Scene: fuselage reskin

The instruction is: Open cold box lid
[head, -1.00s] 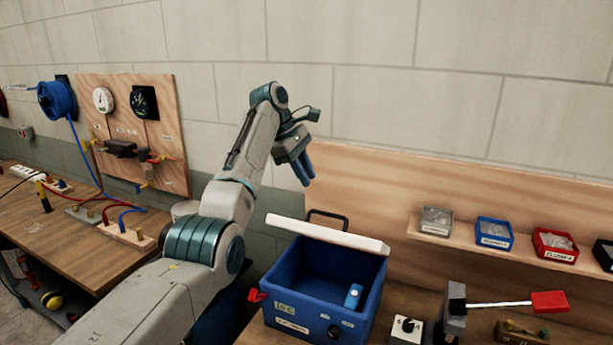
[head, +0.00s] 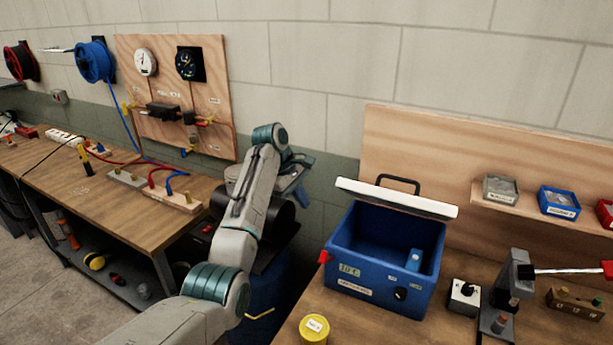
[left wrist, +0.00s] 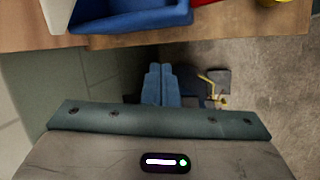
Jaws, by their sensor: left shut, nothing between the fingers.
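The blue cold box (head: 372,281) stands on the wooden bench in the head view. Its white lid (head: 396,198) is raised and tilted at the back edge, with a dark handle above it, so the inside shows. A small blue item (head: 414,260) is inside. My left gripper (head: 300,190) is left of the box and apart from it, partly hidden by its own arm. In the left wrist view its blue fingers (left wrist: 160,84) are together and empty, and the blue box (left wrist: 130,18) shows at the top. My right gripper is not in view.
A yellow round container (head: 314,329) stands at the bench's front left. A black-knobbed switch box (head: 464,297) and a clamp-like device (head: 508,290) stand right of the cold box. A second bench (head: 125,205) is at left, with a gap between.

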